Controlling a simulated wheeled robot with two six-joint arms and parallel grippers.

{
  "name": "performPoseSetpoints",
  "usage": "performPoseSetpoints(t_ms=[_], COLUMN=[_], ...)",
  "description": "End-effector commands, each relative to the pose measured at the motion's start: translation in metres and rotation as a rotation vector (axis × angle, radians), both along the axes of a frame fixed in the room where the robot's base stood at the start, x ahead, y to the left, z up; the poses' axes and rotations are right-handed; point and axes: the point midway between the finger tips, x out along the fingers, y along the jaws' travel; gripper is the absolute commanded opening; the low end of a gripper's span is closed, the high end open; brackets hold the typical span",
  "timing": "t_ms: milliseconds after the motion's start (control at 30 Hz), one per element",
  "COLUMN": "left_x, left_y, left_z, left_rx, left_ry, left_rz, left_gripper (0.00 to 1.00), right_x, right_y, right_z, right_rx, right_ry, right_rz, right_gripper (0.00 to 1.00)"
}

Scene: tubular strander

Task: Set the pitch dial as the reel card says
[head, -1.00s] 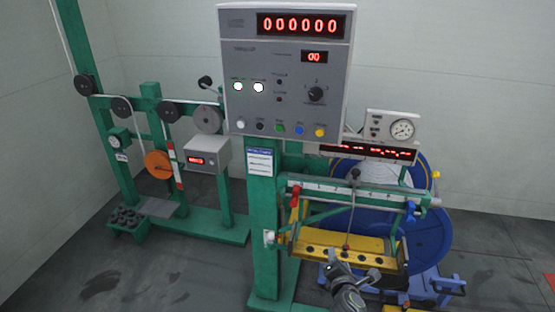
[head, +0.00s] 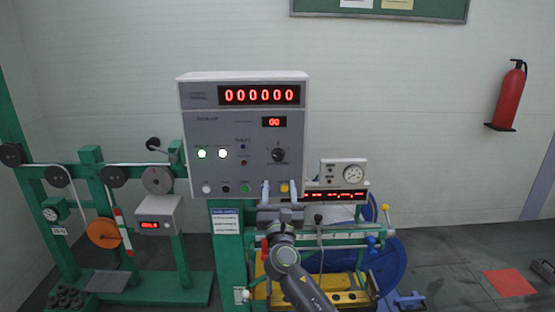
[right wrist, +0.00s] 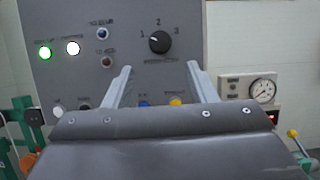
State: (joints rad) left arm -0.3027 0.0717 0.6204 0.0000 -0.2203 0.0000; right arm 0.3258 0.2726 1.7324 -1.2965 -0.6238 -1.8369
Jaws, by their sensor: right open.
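A grey control panel (head: 215,120) carries a black dial knob (head: 279,155) at its right. In the right wrist view the dial (right wrist: 160,42) is marked 1, 2 and 3, and its pale pointer mark appears to lean toward 1. My right gripper (head: 279,188) is open and empty, in front of the panel's lower edge, below the dial. Its two fingers (right wrist: 159,70) point up toward the dial, apart from it. A white card with a blue header (head: 227,221) hangs on the green post; its text is too small to read. My left gripper is out of view.
A row of coloured buttons (head: 245,188) lies along the panel's lower edge, partly behind my fingers. A gauge box (head: 343,172) stands to the right. A blue reel (head: 385,268) and yellow frame are below.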

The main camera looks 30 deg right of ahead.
Motion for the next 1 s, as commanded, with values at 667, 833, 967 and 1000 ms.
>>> performPoseSetpoints(t_ms=[667,833,967,1000], left_x=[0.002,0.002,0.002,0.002], left_y=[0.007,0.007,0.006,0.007], left_z=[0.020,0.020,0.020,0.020], left_rx=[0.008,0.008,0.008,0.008], left_ry=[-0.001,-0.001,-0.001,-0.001], left_rz=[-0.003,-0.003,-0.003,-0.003], left_gripper=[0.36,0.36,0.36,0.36], right_x=[0.074,0.076,0.076,0.076], right_y=[-0.046,-0.047,-0.047,-0.047], right_z=[0.036,0.036,0.036,0.036], right_rx=[0.001,0.001,0.001,0.001], right_ry=[0.001,0.000,0.000,0.000], right_rz=[0.000,0.000,0.000,0.000], right_gripper=[0.51,0.51,0.51,0.49])
